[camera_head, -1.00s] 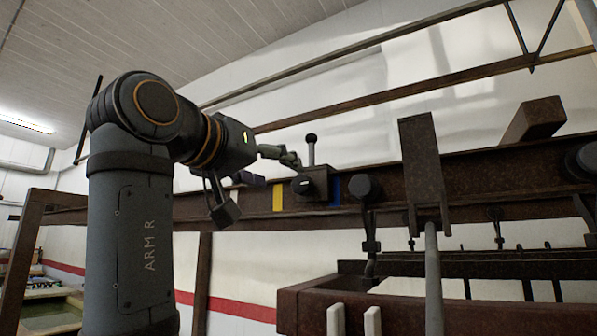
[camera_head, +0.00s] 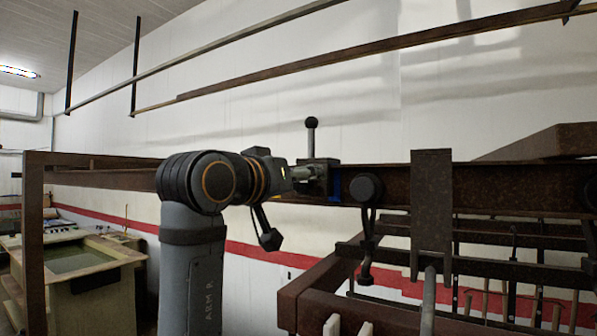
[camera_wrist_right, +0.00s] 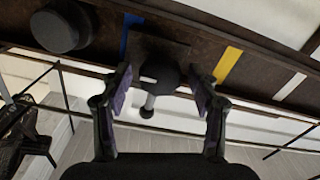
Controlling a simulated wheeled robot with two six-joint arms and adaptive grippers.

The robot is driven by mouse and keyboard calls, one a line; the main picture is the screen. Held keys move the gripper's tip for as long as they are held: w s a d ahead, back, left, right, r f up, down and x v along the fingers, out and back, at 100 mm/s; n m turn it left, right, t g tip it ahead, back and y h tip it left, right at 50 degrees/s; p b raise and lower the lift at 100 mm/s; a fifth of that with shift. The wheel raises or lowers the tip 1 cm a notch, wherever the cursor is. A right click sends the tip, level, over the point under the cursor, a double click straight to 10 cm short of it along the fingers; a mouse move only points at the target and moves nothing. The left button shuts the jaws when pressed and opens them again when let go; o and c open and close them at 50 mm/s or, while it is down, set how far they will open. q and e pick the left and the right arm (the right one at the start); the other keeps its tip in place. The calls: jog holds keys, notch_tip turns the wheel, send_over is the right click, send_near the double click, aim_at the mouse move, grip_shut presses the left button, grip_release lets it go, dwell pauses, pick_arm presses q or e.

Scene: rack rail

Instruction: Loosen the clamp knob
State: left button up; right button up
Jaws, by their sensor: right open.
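The clamp (camera_head: 331,166) sits on the rusty rail (camera_head: 400,186) in the head view, with a ball-topped lever (camera_head: 312,140) standing upright from it. In the right wrist view, its dark round clamp knob (camera_wrist_right: 160,74) carries a pale bar mark, and the lever's ball end (camera_wrist_right: 147,112) hangs below the knob. My right gripper (camera_wrist_right: 163,88) is open, its two fingers on either side of the knob with gaps showing. In the head view the right gripper (camera_head: 301,173) is at the clamp's left side and hides the knob's face. My left gripper is out of view.
A blue stripe (camera_wrist_right: 130,32) and a yellow stripe (camera_wrist_right: 228,64) mark the rail on either side of the clamp. A round dark bumper (camera_head: 366,187) stands right of the clamp. A rusty frame (camera_head: 305,300) fills the lower right; a tank (camera_head: 85,265) stands at left.

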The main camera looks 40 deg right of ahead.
jog(key=shift+a, duration=0.1)
jog(key=shift+c, duration=1.1)
jog(key=c, duration=1)
jog(key=shift+o, duration=0.2)
